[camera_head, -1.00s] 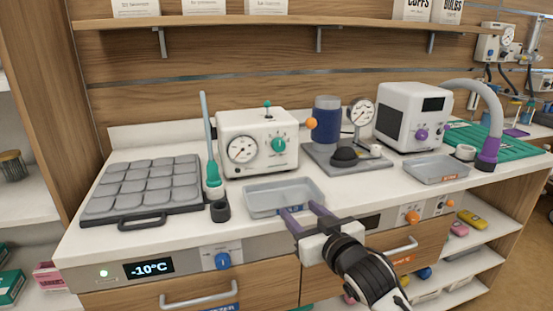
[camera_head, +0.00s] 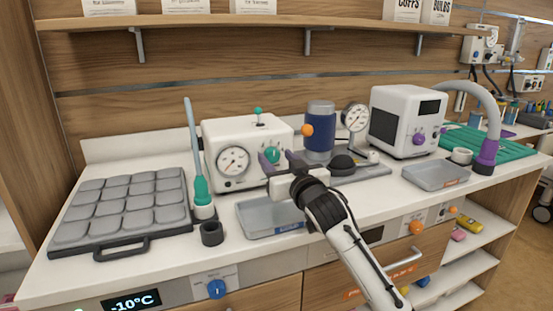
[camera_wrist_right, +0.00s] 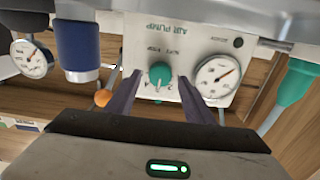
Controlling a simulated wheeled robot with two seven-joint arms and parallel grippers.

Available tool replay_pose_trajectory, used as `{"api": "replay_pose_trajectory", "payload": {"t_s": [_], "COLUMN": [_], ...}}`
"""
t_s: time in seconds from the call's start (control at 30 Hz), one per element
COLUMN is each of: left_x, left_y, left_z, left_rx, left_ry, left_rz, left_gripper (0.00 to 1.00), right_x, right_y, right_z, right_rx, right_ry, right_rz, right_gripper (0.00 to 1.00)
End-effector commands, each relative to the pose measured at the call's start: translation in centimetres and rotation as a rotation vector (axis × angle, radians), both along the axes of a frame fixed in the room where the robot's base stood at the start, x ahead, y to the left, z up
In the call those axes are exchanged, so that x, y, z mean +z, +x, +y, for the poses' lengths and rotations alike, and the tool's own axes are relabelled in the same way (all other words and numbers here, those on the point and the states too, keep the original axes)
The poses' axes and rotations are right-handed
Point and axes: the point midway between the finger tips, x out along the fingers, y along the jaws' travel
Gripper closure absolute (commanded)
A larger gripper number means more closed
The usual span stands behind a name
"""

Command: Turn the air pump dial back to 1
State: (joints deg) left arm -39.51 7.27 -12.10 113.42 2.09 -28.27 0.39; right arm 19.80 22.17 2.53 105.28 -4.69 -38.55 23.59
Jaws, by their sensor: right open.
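The air pump (camera_head: 220,135) is a white box on the counter with a round gauge (camera_head: 233,162) and a green dial (camera_head: 272,155) on its front. The words "AIR PUMP" show on it upside down in the right wrist view, where the green dial (camera_wrist_right: 159,74) sits between the purple fingertips. My right gripper (camera_head: 277,160) is open in front of the dial, with a finger on either side. In the wrist view the right gripper (camera_wrist_right: 155,88) has clear gaps to the dial; I cannot tell that it touches. The dial's setting is not readable. My left gripper is not in view.
A grey tray (camera_head: 262,230) lies below my right arm. A black cup (camera_head: 212,234) and a green-handled probe (camera_head: 202,190) stand left of it. An orange-knobbed blue cylinder (camera_head: 320,130) and a second gauge (camera_head: 355,117) stand right of the pump.

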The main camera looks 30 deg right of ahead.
Motion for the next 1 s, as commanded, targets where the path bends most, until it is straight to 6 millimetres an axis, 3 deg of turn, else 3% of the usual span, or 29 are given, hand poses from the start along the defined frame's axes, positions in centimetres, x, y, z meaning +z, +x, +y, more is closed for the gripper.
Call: {"api": "replay_pose_trajectory", "payload": {"t_s": [0.37,0.4,0.63,1.0], "left_x": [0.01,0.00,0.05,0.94], "left_y": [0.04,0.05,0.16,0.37], "left_z": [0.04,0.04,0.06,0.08], "left_rx": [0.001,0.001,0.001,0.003], "left_ry": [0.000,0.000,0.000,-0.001], "left_rz": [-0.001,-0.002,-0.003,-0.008], "left_gripper": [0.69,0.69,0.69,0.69], "right_x": [-0.01,-0.01,-0.01,0.18], "right_y": [0.79,0.79,0.77,0.78], "right_z": [-0.20,-0.20,-0.19,-0.20], "right_rx": [0.000,0.000,0.000,-0.001], "right_ry": [-0.001,-0.001,-0.001,-0.059], "right_rz": [0.000,0.000,0.000,0.015], "right_gripper": [0.52,0.54,0.92,0.92]}}
